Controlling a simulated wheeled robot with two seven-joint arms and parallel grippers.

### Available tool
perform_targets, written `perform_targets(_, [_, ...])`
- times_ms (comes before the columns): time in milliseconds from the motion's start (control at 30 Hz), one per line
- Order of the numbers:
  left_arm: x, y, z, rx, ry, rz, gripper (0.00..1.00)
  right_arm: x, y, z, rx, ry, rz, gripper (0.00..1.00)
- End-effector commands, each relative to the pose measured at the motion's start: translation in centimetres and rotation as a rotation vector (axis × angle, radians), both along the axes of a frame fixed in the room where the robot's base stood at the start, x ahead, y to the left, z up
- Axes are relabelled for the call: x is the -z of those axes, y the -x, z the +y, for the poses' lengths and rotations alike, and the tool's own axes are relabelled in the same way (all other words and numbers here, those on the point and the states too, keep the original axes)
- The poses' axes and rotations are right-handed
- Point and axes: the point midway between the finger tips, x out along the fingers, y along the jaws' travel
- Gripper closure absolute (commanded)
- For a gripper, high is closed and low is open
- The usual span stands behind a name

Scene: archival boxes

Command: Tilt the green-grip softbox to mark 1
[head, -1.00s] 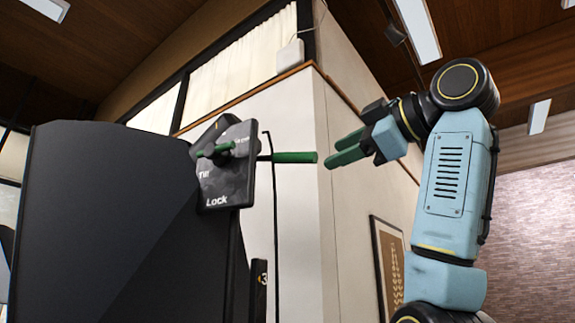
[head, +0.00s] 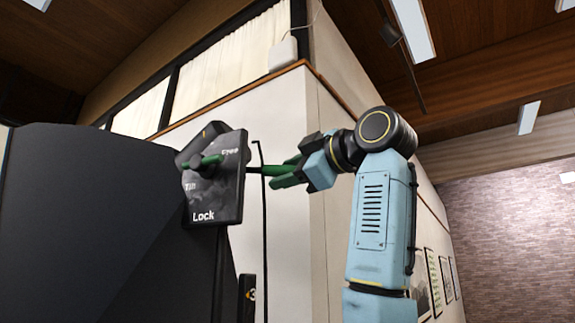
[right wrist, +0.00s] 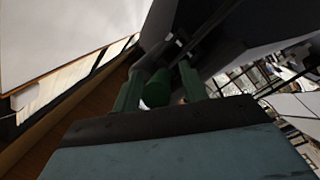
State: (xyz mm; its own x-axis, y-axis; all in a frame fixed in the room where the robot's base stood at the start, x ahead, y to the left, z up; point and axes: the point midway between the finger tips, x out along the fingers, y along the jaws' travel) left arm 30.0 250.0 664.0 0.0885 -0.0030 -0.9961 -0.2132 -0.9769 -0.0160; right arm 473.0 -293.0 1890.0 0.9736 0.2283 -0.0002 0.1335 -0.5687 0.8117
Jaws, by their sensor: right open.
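The softbox (head: 90,225) is a large dark panel filling the left of the head view. Its green grip (head: 269,170) is a short bar sticking out to the right. My right gripper (head: 284,177) is open, with its green fingers around the end of the grip. In the right wrist view the grip (right wrist: 157,90) lies between the two fingers, with a gap showing on the right side. Mark 1 cannot be made out. My left gripper is out of view.
A dark upright strip (head: 246,298) bearing a partly cut number stands low beside the softbox. A thin black rod (head: 264,235) rises just right of the plate. A pale wall corner (head: 290,110) stands behind. Framed pictures hang at the right.

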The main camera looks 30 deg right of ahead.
Motion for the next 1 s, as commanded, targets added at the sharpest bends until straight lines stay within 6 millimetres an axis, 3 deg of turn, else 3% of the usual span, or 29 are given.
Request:
perform_targets(333, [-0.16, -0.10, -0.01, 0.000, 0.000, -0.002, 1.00, 0.06, -0.47, 0.10, 0.000, 0.000, 0.000, 0.57])
perform_targets(667, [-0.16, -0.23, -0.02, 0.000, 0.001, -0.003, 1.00, 0.04, -0.44, 0.10, 0.000, 0.000, 0.000, 0.99])
perform_targets(1000, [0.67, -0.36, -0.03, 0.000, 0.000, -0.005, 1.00, 0.55, -0.14, -0.45, 0.012, -0.009, -0.017, 1.00])
